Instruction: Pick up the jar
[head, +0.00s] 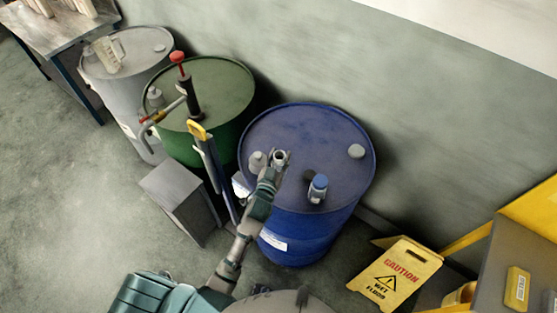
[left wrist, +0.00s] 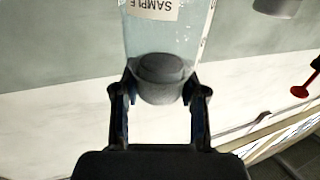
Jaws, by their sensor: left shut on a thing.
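In the left wrist view, a clear jar (left wrist: 160,38) with a dark grey cap and a white SAMPLE label sits between the fingers of my left gripper (left wrist: 160,98). The label reads upside down in this picture. The fingers close on the cap from both sides. In the head view my left gripper (head: 272,172) is over the blue drum (head: 305,125), near its front left part. I cannot clearly make out the held jar there. My right gripper is in neither view.
A small blue-capped container (head: 318,188) stands on the blue drum, right of my arm. A green drum (head: 225,85) with a red-handled pump (head: 182,80) and a grey drum (head: 140,45) stand left. A yellow wet-floor sign (head: 395,272) is at lower right.

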